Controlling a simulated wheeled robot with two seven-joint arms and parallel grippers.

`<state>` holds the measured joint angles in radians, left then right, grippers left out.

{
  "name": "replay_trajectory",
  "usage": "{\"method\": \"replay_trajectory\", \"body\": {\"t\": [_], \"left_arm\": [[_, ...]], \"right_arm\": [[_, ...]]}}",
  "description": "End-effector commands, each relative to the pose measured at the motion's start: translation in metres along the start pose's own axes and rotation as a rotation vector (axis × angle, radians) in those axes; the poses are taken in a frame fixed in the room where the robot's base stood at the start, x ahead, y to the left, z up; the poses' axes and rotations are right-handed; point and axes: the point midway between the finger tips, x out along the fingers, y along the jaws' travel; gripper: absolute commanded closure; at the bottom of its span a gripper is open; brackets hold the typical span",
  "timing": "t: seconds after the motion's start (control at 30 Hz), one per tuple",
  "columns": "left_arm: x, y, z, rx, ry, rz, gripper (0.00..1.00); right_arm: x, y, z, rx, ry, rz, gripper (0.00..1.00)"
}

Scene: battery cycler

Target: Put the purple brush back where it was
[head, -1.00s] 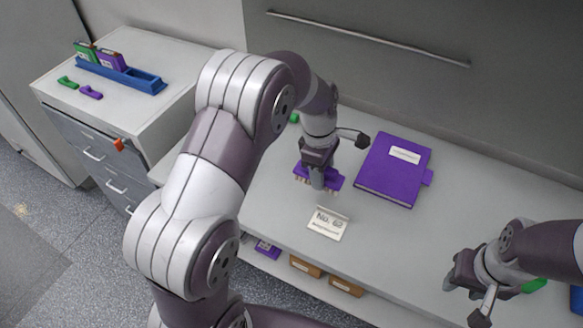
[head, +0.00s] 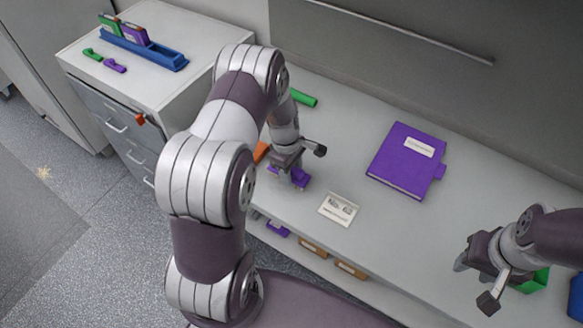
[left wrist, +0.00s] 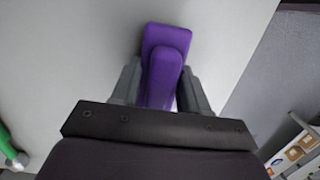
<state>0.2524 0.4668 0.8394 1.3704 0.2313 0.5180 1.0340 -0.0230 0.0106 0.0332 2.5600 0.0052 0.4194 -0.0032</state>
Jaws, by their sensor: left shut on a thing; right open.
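The purple brush (head: 294,177) is in my left gripper (head: 287,172), near the left end of the white bench. In the left wrist view the purple brush (left wrist: 165,60) lies between the two fingers of my left gripper (left wrist: 159,92), which are shut on it. The pale bench surface is beneath it; I cannot tell whether the brush touches the bench. My right gripper (head: 478,270) is open at the right side of the bench, beside a green object (head: 537,281).
A purple book (head: 402,165) and a small label card (head: 338,209) lie on the bench (head: 340,140). A green cylinder (head: 303,98) and an orange item (head: 261,151) are near the left end. A drawer cabinet (head: 125,75) carries a blue tray (head: 150,52).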

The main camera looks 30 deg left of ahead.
Motion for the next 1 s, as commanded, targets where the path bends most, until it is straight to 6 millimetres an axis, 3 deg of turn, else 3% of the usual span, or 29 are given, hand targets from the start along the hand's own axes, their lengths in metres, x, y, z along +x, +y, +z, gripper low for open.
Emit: {"method": "replay_trajectory", "body": {"t": [0.23,0.27,0.3,0.33,0.67,0.77,1.0], "left_arm": [[0.003,0.0,0.0,0.0,0.0,0.001,0.8],[0.002,0.0,0.0,0.0,0.0,0.001,0.46],[0.002,0.0,0.0,0.0,0.0,0.001,0.33],[0.002,0.0,0.0,0.0,0.0,0.001,0.3],[-0.004,0.001,0.0,0.0,0.001,0.003,0.3],[-0.021,0.002,-0.001,-0.001,0.002,0.006,0.3],[-0.085,0.002,-0.001,0.0,0.002,0.007,0.3]], "right_arm": [[0.003,0.0,0.0,0.0,0.0,0.0,0.57],[0.002,0.0,0.0,0.0,0.0,0.0,0.57],[0.002,0.0,0.0,0.0,0.0,0.0,0.57],[0.002,0.0,0.0,0.0,0.0,0.0,0.57],[0.002,0.0,0.0,0.0,0.0,0.0,0.57],[0.007,0.0,0.001,0.0,0.0,0.0,0.57],[0.021,0.0,0.003,0.0,0.0,0.0,0.57]]}}
